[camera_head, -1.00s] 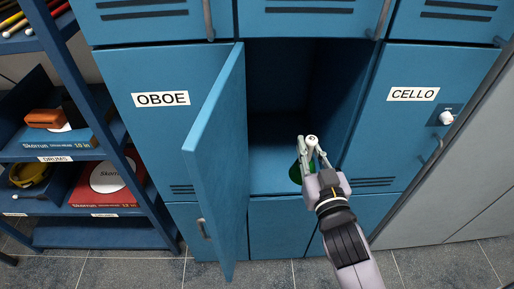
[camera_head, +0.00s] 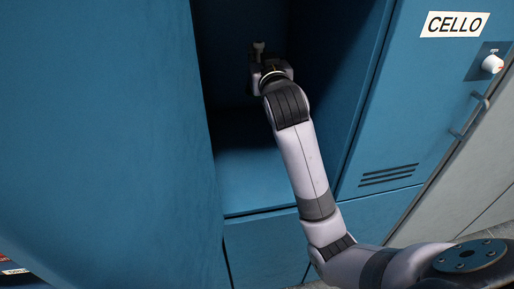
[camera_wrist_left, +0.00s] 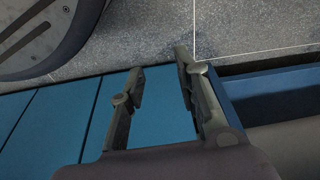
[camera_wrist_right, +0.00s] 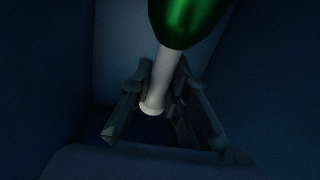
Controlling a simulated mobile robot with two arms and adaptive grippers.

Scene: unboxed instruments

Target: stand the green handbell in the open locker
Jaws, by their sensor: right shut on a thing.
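The green handbell (camera_wrist_right: 185,18) shows in the right wrist view, with its white handle (camera_wrist_right: 160,82) between the fingers of my right gripper (camera_wrist_right: 163,72). The gripper is shut on that handle. In the head view my right gripper (camera_head: 258,52) is deep inside the open locker (camera_head: 245,180), above its floor; the green part of the bell is hidden there. I cannot tell whether the bell touches the locker floor. My left gripper (camera_wrist_left: 160,66) is open and empty in the left wrist view, outside the locker.
The open locker door (camera_head: 120,140) fills the left of the head view. The closed cello locker (camera_head: 410,110), with a white knob (camera_head: 492,64) and a handle, is to the right. The front part of the locker floor is clear. Grey floor tiles (camera_wrist_left: 240,25) lie below.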

